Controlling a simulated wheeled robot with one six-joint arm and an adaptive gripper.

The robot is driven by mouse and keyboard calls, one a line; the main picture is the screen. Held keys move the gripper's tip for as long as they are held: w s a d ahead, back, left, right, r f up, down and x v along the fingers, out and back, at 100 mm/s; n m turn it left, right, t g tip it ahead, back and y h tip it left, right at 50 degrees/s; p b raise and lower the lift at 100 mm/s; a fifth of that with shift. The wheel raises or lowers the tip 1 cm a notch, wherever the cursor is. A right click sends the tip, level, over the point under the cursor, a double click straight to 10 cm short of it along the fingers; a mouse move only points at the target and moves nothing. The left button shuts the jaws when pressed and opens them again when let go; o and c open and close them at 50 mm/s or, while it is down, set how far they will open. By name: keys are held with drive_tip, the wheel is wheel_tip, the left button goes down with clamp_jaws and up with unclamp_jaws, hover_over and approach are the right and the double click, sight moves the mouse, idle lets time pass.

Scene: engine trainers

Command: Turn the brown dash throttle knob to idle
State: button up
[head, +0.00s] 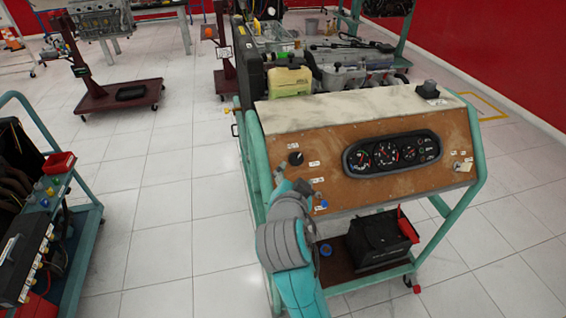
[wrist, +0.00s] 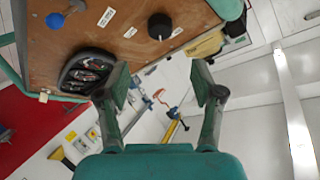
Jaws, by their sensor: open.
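The brown dash panel (head: 330,175) stands upright on a teal-framed engine trainer. A dark round knob (head: 296,158) with white labels around it is on the panel's left part; it also shows in the wrist view (wrist: 160,26). The label text is too small to read, so the knob's setting cannot be told. My gripper (wrist: 162,82) is open and empty, its two fingers apart and the knob beyond them near the top of the wrist view. In the head view my arm reaches up to the panel's lower left, below the knob; the fingers are not clear there.
A gauge cluster (head: 392,153) sits right of the knob. A blue knob (head: 322,204) is low on the panel, near my arm. A black battery (head: 380,240) stands on the shelf below. Another trainer cart (head: 85,230) stands at the left. Tiled floor between the carts is clear.

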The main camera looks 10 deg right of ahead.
sight(298, 159)
drive_tip(key=x, duration=1)
drive_tip(key=shift+w+d+f, duration=0.1)
drive_tip(key=shift+w+d, duration=0.05)
drive_tip(key=shift+w, duration=0.15)
drive_tip(key=c, duration=1.2)
